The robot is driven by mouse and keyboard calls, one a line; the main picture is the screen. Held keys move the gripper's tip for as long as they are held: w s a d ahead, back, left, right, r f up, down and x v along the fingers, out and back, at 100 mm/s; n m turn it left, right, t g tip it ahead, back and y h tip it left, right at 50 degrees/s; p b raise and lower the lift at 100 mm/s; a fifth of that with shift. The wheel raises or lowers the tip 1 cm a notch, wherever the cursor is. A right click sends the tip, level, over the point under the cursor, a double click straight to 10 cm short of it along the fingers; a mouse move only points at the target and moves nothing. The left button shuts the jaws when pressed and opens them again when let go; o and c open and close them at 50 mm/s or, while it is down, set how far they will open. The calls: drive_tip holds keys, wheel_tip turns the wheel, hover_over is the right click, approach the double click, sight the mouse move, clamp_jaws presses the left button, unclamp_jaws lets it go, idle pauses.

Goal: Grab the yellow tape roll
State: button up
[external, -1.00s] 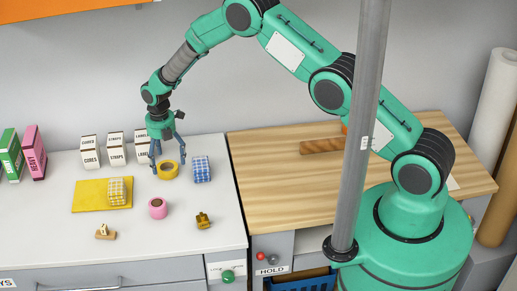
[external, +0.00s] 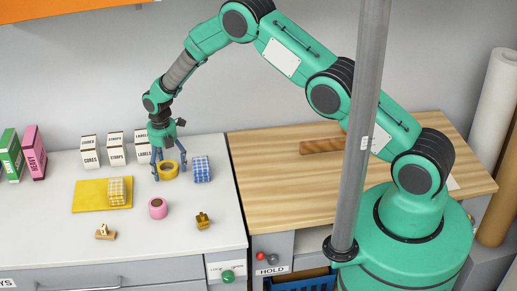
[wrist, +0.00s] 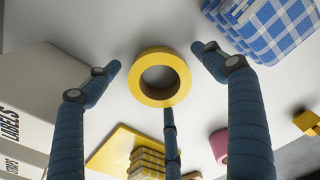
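The yellow tape roll (external: 168,176) lies flat on the white counter, below my gripper (external: 169,177). In the wrist view the roll (wrist: 186,78) shows as a ring with a bare hole, and the fingers of my gripper (wrist: 160,75) are spread around it. One finger is to its left, one to its right and one below it in the picture. A gap shows between the roll and the left and right fingers. The lower fingertip comes close to the roll's edge, and I cannot tell if it touches. My gripper is open and holds nothing.
A blue checked bundle (external: 202,169) stands close on the right. White boxes (external: 116,154) stand behind on the left. A yellow mat (external: 88,197) with a yellow checked bundle (external: 116,190), a pink tape roll (external: 157,208) and a small brass-coloured item (external: 203,221) lie in front.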

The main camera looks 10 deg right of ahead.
drive_tip(key=c, duration=1)
drive_tip(key=shift+r, duration=0.1)
drive_tip(key=shift+r, duration=4.95)
